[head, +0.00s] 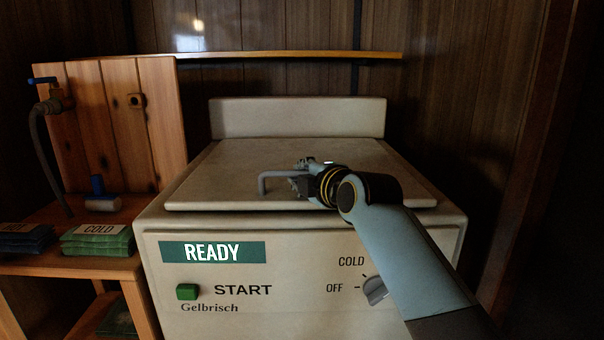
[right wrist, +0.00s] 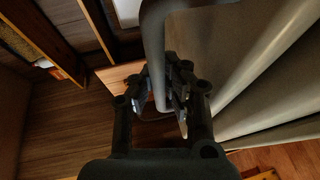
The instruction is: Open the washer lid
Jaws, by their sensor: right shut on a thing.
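The washer (head: 300,270) stands in the middle of the head view with its pale lid (head: 230,165) down on top, or very nearly so. A grey bar handle (head: 262,183) sits at the lid's front edge. My right gripper (head: 300,178) reaches in from the right and is shut on the handle. In the right wrist view the gripper (right wrist: 168,95) has its fingers on both sides of the grey handle bar (right wrist: 153,45). The arm hides part of the lid's right front. My left gripper is not in view.
The washer front has a READY display (head: 212,252), a green start button (head: 187,292) and a dial (head: 376,290). A wooden stand (head: 120,120) with a tap and hose is at the left, with folded cloths (head: 98,240) on its shelf. A ledge (head: 290,54) runs along the back wall.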

